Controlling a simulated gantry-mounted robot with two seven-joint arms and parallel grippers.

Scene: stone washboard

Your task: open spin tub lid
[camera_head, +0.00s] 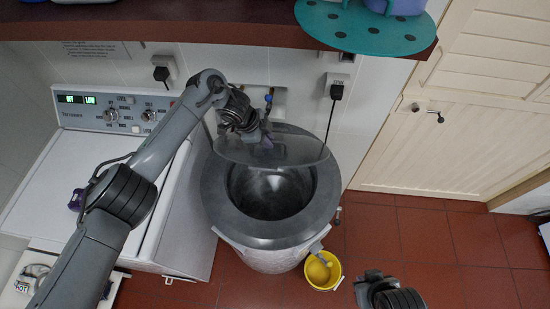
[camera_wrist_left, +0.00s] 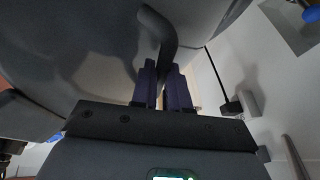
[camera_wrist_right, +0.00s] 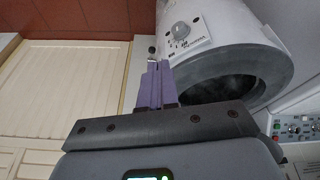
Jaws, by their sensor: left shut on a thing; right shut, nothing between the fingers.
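The spin tub (camera_head: 218,205) is a grey-rimmed round drum with its dark inside showing in the head view. Its translucent grey lid (camera_head: 295,151) is tilted up at the back of the opening. My left gripper (camera_head: 265,142) is at the lid's upper side. In the left wrist view, its purple fingers (camera_wrist_left: 163,85) are shut on the curved dark handle (camera_wrist_left: 160,35) of the lid. My right gripper (camera_head: 370,282) is low at the right, apart from the tub. In the right wrist view its purple fingers (camera_wrist_right: 155,85) are shut and empty, with the tub (camera_wrist_right: 255,60) beyond them.
A white washing machine (camera_head: 75,185) with a control panel stands left of the tub. A yellow bucket (camera_head: 323,270) is on the red tiled floor (camera_head: 425,245) at the tub's front right. A wooden shelf (camera_head: 200,31) runs above. A cream door (camera_head: 450,150) is at the right.

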